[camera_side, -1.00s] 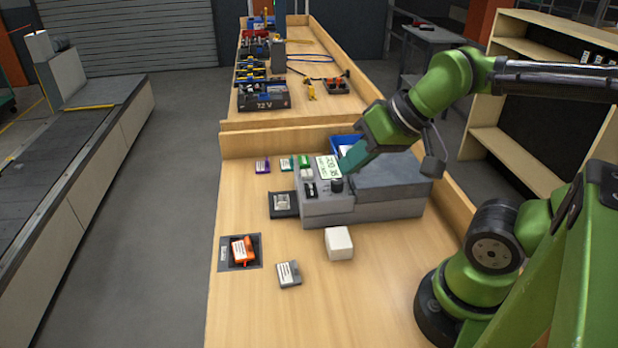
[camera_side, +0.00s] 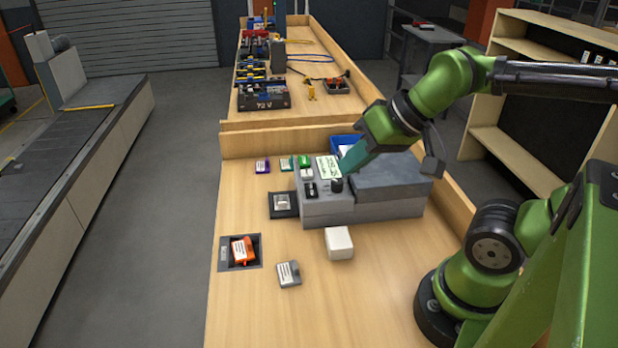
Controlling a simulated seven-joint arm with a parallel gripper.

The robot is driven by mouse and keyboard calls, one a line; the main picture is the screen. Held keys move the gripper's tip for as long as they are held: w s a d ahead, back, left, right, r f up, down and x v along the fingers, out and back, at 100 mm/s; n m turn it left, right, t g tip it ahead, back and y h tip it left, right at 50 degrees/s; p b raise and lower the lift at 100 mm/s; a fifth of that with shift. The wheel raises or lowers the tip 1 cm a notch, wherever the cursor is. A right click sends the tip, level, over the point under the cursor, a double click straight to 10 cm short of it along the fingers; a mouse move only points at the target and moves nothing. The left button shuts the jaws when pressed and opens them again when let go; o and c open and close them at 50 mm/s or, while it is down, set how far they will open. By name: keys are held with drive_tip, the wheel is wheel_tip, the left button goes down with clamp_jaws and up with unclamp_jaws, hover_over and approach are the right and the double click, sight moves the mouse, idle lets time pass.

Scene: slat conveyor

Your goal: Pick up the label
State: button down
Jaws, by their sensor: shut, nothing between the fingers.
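A pale label-like sheet or display with dark characters (camera_side: 327,168) sits on top of the grey machine (camera_side: 325,208), at its back left. I cannot tell whether it is a loose label or a screen. My gripper (camera_side: 344,168) is at the right edge of it, tip down over the machine, close to a black knob (camera_side: 336,185). The gripper is shut and holds nothing that I can see. Its fingertips are small here, and whether they touch the machine cannot be told.
An orange item (camera_side: 243,250) lies in a dark tray at the front left. A grey labelled block (camera_side: 289,273) and a white cube (camera_side: 339,243) stand in front of the machine. A blue bin (camera_side: 346,141) is behind it. The front table is mostly clear.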

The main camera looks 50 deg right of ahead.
drive_tip(key=c, duration=1.8)
unclamp_jaws()
drive_tip(key=o, duration=0.6)
drive_tip(key=shift+f, duration=0.1)
drive_tip(key=m+g+h, duration=0.2)
drive_tip(key=m+g, duration=0.5)
drive_tip(key=m, duration=1.6)
hover_over(286, 197)
drive_tip(key=s+a, duration=0.3)
wheel_tip(286, 197, down, 6)
wheel_tip(286, 197, down, 16)
drive_tip(key=shift+w+f, duration=0.15)
drive_tip(key=shift+f, duration=0.1)
